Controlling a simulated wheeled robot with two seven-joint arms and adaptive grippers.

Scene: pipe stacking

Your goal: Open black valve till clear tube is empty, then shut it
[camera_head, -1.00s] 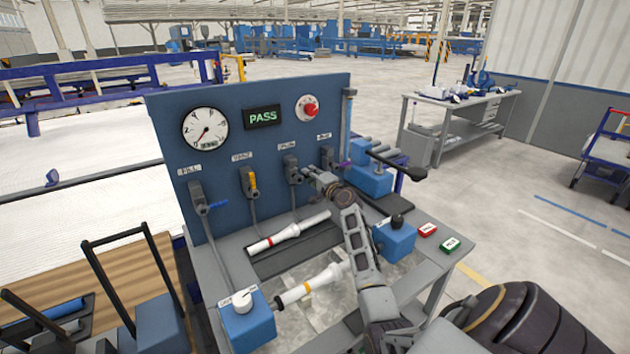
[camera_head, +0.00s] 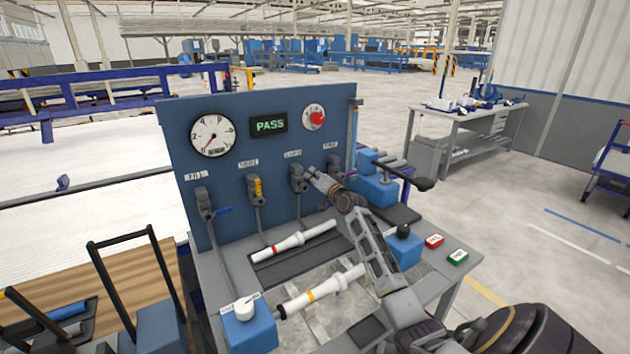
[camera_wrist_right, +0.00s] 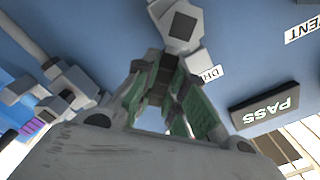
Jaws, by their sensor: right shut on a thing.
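The third valve (camera_head: 297,178) on the blue panel has a grey body, also seen in the wrist view (camera_wrist_right: 181,22). My right gripper (camera_head: 317,182) reaches it from the right and is shut on its handle; the green-padded fingers (camera_wrist_right: 160,100) hide most of the handle, so its colour and angle cannot be told. The clear tube (camera_head: 352,130) stands upright at the panel's right edge; its liquid level is too small to read. My left gripper is not in view.
Valves with blue (camera_head: 222,211), yellow (camera_head: 257,188) and purple (camera_wrist_right: 38,122) handles flank it. The gauge (camera_head: 212,136) is above left, and the display (camera_head: 268,123) reads PASS. Two white pipe pieces lie on the bench.

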